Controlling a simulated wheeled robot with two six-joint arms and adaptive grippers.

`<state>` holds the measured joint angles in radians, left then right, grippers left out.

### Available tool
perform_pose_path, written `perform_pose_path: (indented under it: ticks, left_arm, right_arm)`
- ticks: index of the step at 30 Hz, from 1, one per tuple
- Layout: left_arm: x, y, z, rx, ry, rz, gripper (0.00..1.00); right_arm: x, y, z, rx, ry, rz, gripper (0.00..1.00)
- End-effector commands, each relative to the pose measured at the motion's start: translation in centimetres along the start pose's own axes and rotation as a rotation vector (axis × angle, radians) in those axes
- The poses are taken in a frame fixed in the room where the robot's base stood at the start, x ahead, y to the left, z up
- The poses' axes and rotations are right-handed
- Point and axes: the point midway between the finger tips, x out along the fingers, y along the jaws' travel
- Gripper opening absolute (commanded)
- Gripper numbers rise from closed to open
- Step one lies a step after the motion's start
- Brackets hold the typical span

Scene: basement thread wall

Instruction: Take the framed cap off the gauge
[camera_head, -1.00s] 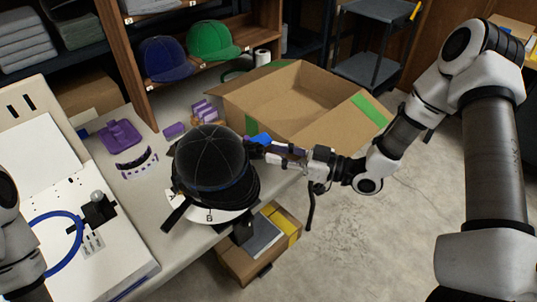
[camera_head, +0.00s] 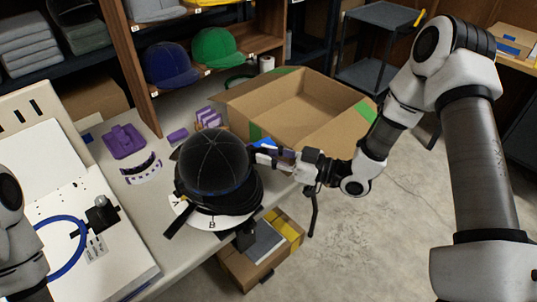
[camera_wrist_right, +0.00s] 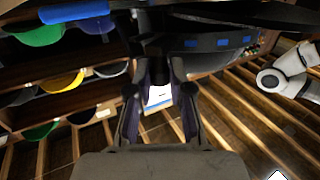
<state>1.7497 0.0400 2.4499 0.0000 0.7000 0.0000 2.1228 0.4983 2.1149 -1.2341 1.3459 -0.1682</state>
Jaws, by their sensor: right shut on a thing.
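The framed cap (camera_head: 212,160) is black with pale seams and has dark bands around its lower edge. It sits on the gauge (camera_head: 213,224), whose pale rim carries the letters A and B. My right gripper (camera_head: 256,152) is at the cap's right side, shut on part of its frame or edge. The exact grip is hidden. In the right wrist view, my fingers (camera_wrist_right: 158,62) reach up to a dark curved band (camera_wrist_right: 205,43) with blue marks. Of my left arm only a link shows at the left edge; its gripper is out of view.
An open cardboard box (camera_head: 300,105) with green tape stands behind my right gripper. Blue (camera_head: 168,63) and green (camera_head: 215,46) caps sit on a wooden shelf. Purple pieces (camera_head: 124,141) and a white board with a blue ring (camera_head: 65,262) lie left. Another box (camera_head: 258,262) stands below the table edge.

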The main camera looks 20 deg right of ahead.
Motion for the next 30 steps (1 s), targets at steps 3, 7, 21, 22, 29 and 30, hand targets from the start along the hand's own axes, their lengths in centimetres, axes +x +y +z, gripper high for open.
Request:
perform_pose_path:
  ticks: [3, 7, 21, 22, 29, 30]
  left_arm:
    - [-1.5, 0.0, 0.0, 0.000, 0.000, 0.000, 0.00]
    - [-2.6, 0.0, 0.0, 0.000, 0.000, 0.000, 0.00]
    - [-4.2, 0.0, 0.0, 0.000, 0.000, 0.000, 0.00]
    - [-4.2, 0.0, 0.0, 0.000, 0.000, 0.000, 0.00]
    - [-5.7, 0.0, 0.0, 0.000, 0.000, 0.000, 0.00]
    - [-6.2, 0.0, 0.0, 0.000, 0.000, 0.000, 0.00]
  right_arm:
    - [-0.2, 0.0, -1.8, 0.000, 0.003, 0.001, 0.00]
    - [-0.3, -0.1, -3.0, 0.000, 0.003, 0.000, 0.00]
    - [-0.7, -0.2, -4.8, -0.001, 0.003, 0.000, 0.00]
    - [-0.7, -0.2, -4.8, -0.001, 0.002, 0.000, 0.00]
    - [-0.9, -0.2, -6.4, 0.000, 0.003, 0.000, 0.00]
    - [-1.0, -0.2, -7.0, 0.000, 0.002, 0.000, 0.00]
